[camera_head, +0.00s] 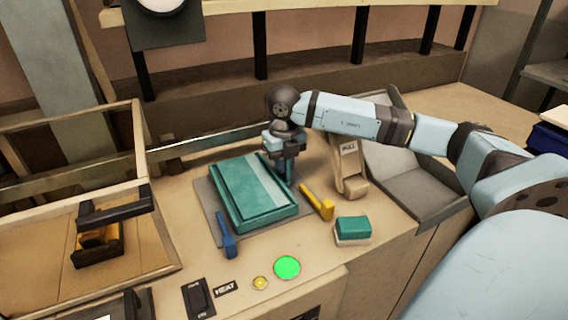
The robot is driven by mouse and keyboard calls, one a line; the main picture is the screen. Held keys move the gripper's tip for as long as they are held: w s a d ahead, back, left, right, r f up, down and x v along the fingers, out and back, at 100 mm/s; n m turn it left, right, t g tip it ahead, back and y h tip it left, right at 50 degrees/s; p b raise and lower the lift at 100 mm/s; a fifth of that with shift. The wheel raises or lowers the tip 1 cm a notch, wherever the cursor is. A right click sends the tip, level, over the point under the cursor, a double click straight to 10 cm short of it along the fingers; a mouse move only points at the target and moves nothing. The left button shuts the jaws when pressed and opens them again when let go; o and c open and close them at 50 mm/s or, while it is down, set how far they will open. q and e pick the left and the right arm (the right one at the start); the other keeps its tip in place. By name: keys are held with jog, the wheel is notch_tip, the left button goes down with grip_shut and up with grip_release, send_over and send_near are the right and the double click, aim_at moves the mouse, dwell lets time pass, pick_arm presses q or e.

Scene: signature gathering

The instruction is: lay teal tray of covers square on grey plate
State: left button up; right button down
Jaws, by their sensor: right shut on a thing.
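The teal tray (256,215) lies over the grey plate (207,200), with a paler teal strip along its top. A margin of the plate shows along the tray's left side and near side. The tray's edges look roughly parallel to the plate's; whether it rests flat is hard to tell. My right gripper (287,178) points down at the tray's far right edge and is shut on it; its fingertips are partly hidden. The covers cannot be told apart clearly. My left gripper is not in view.
A blue lever (227,238) and a yellow lever (318,203) flank the plate. A teal-and-cream block (352,230) lies to the right. A green button (287,267) is in front. A framed clear enclosure (140,150) stands left, a grey chute (412,178) right.

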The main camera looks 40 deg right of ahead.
jog(key=shift+f, duration=0.2)
jog(key=shift+f, duration=0.1)
jog(key=c, duration=1.6)
grip_release()
jog(key=shift+f, duration=0.1)
jog(key=o, duration=0.4)
jog(key=shift+o, duration=0.2)
jog(key=shift+r, duration=0.25)
notch_tip(320, 180, up, 12)
jog(key=shift+b, duration=0.4)
